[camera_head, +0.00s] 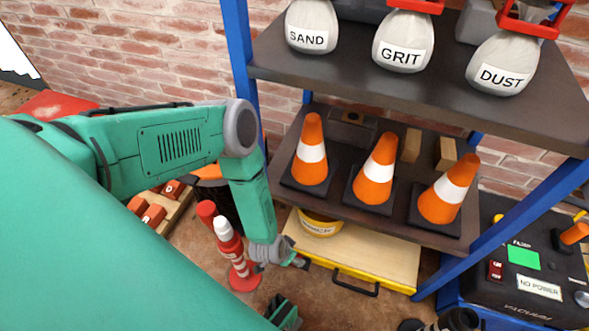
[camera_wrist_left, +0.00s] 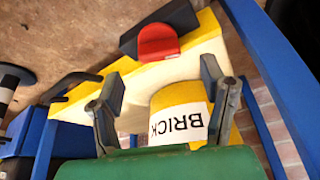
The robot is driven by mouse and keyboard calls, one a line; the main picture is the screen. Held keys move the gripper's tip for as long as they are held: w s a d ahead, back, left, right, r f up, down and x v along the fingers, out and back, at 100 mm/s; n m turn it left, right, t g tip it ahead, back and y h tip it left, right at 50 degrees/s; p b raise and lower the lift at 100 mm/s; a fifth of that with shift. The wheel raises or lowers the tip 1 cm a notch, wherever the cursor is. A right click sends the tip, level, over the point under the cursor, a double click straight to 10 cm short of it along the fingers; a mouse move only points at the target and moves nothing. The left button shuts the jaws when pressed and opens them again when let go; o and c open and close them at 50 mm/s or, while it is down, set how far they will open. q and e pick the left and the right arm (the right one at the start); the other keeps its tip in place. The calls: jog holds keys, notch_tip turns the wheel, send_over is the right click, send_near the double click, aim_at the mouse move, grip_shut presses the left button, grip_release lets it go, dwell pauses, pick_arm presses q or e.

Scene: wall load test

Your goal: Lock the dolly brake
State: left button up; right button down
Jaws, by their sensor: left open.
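The dolly (camera_head: 385,260) is a pale platform with yellow edges and a black handle, low under the blue-framed shelf. A yellow bucket labelled BRICK (camera_head: 320,224) stands on it. In the left wrist view, a red pedal on a black block, apparently the brake (camera_wrist_left: 157,42), sits at the edge of the dolly (camera_wrist_left: 188,60). I cannot make out the pedal in the head view. My left gripper (camera_head: 297,262) is low beside the dolly's left end. Its open, empty fingers (camera_wrist_left: 160,80) show in the wrist view, with the bucket (camera_wrist_left: 180,112) behind and the pedal beyond, apart from them.
A red-and-white post (camera_head: 231,250) stands just left of my left gripper. Traffic cones (camera_head: 376,172) fill the shelf above the dolly, with sacks (camera_head: 403,42) higher up. A black NO POWER unit (camera_head: 525,265) stands at right. A blue shelf leg (camera_head: 455,255) crosses before the dolly's right end.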

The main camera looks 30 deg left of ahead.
pick_arm(q)
jog(key=shift+b+x, duration=1.7)
jog(key=shift+x, duration=0.7)
jog(key=c, duration=1.2)
